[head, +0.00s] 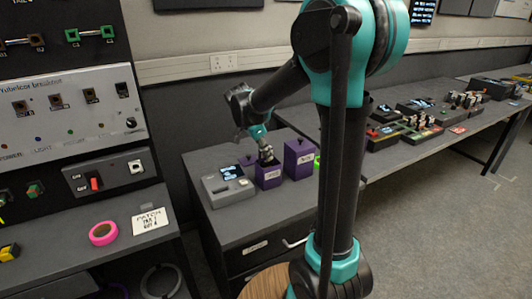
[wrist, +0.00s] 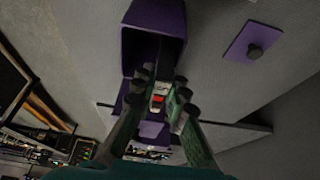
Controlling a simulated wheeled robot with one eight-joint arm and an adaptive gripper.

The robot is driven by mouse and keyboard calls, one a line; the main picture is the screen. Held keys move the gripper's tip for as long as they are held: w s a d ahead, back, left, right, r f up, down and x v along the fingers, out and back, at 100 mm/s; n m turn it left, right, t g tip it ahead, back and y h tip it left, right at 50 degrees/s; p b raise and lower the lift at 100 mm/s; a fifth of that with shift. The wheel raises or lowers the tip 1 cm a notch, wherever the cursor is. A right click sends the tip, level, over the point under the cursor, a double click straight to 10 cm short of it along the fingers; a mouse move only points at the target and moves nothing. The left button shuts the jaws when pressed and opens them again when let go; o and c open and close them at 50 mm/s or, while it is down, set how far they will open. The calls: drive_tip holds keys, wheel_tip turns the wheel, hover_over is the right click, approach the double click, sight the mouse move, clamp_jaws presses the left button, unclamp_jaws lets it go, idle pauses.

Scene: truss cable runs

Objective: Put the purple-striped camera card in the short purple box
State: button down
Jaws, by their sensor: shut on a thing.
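In the head view, the short purple box (head: 268,175) stands on the grey bench with a pale label on its front. My gripper (head: 266,157) points down right at its top. In the wrist view, my gripper (wrist: 160,92) is shut on a small item with white and red parts (wrist: 158,96), taken as the card. Its purple stripe does not show clearly. Purple box surfaces (wrist: 151,130) show behind and below the fingers. I cannot tell whether the item is inside the box mouth or just above it.
A taller purple box (head: 299,160) stands close on the right. An open purple box (wrist: 126,45) and a flat purple lid with a knob (wrist: 243,46) show in the wrist view. A grey device with a screen (head: 228,187) sits left of the short box.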

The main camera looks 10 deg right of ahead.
drive_tip(key=c, duration=1.5)
unclamp_jaws()
drive_tip(key=shift+o, duration=0.2)
drive_tip(key=shift+c, duration=0.2)
drive_tip(key=shift+c, duration=1)
drive_tip(key=shift+r, duration=4)
